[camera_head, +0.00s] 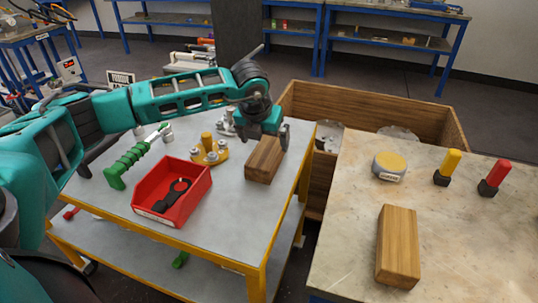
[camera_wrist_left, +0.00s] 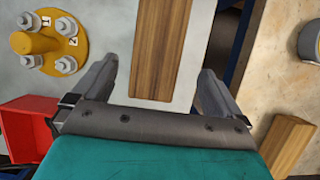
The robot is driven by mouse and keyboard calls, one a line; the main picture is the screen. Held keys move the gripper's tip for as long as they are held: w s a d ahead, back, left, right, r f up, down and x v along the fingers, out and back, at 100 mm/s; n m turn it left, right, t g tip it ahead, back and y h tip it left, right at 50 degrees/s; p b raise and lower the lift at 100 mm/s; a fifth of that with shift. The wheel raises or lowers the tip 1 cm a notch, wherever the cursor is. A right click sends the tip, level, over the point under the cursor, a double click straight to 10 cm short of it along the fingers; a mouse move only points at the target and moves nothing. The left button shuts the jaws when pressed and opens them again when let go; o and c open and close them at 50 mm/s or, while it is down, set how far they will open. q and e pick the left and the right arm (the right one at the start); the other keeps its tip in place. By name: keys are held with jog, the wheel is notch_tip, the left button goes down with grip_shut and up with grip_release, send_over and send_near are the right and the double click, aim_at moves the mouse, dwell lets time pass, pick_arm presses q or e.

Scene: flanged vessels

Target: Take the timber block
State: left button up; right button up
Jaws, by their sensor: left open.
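One timber block (camera_head: 265,160) lies on the grey top of the yellow-framed cart, near its right edge. A second, similar timber block (camera_head: 398,246) lies on the stone-topped table at the right. My left gripper (camera_head: 263,137) is open and empty, over the first block. In the left wrist view, that block (camera_wrist_left: 160,45) shows in the gap between the spread fingers (camera_wrist_left: 158,82), with clear room on both sides. The second block (camera_wrist_left: 285,148) shows at lower right there. Whether the fingers reach down beside the first block cannot be told. My right gripper is not in view.
A yellow flange with bolts (camera_head: 209,152) stands left of the first block. A red bin (camera_head: 192,207) holding a dark tool is in front. A green-handled tool (camera_head: 128,163) lies farther left. A large wooden crate (camera_head: 440,112) stands behind. A gap separates the cart and right table.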

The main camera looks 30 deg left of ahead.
aim_at(267, 150)
pick_arm(q)
jog(key=x, duration=0.8)
jog(key=shift+w+a, duration=0.15)
jog(key=c, duration=1.2)
